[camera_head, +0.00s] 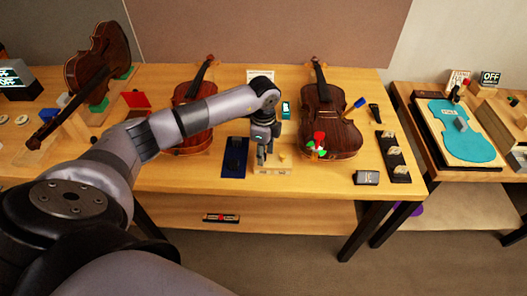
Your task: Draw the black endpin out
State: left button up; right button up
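My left arm crosses the view from the lower left. Its gripper (262,161) points down over the middle of the bench, just right of a dark blue mat (234,172). The fingers are too small to tell whether they are open or shut, or whether they hold anything. A brown violin (331,126) lies to the right of the gripper, with red, white and green pieces at its lower end. Another violin (194,93) lies to the left, partly covered by my arm. I cannot make out the black endpin for certain. My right gripper is out of view.
A small pale labelled block (273,172) is beside the gripper. A dark box (366,178) and a black rack (393,157) stand at the bench's right end. A third violin (99,68) stands tilted at left. A side table holds a blue violin-shaped piece (451,122).

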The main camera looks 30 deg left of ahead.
pick_arm(q)
grip_shut()
dwell(0.6)
jog(key=shift+r, duration=0.1)
